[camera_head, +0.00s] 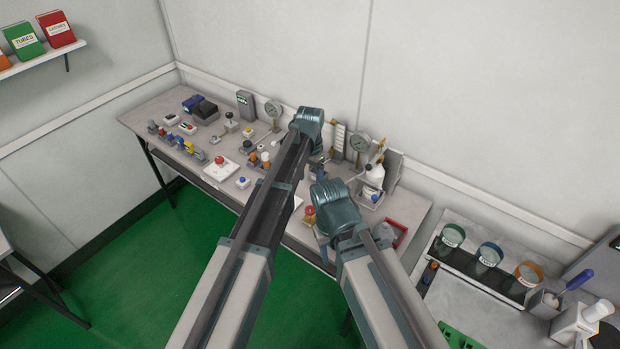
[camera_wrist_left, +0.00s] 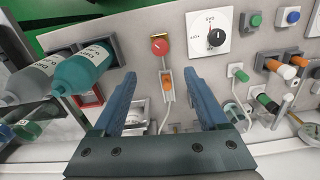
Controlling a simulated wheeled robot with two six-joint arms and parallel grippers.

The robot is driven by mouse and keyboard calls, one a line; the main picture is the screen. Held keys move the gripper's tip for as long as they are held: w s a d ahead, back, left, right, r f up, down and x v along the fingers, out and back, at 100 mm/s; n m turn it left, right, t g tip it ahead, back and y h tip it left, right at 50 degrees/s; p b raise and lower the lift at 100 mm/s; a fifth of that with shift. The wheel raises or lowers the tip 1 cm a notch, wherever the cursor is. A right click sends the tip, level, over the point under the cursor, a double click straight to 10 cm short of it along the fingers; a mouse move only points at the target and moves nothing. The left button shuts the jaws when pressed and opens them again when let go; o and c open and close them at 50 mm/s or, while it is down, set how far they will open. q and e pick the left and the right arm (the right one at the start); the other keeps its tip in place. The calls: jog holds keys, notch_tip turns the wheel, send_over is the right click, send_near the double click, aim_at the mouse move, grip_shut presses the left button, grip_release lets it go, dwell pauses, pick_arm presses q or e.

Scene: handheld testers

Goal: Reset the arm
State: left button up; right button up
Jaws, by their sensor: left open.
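My left gripper (camera_wrist_left: 160,77) is open in the left wrist view, with two blue fingers spread apart and nothing between their tips. My right arm comes in from the bottom, right of the left one.
Ringed jars (camera_head: 490,254) stand on the right bench. Green floor (camera_head: 150,270) is open at left.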

pick_arm(q)
jog(key=s+a+n, duration=0.8)
jog(key=s+a, duration=0.9)
jog(key=s, duration=0.4)
jog(key=s+d+m+y, duration=0.1)
jog(key=s+d+m, duration=0.2)
jog(key=d, duration=0.8)
jog(key=shift+s+d+m, duration=0.15)
jog(key=shift+s+m, duration=0.15)
jog(key=shift+s, duration=0.9)
jog(key=shift+w, duration=0.1)
dwell(0.7)
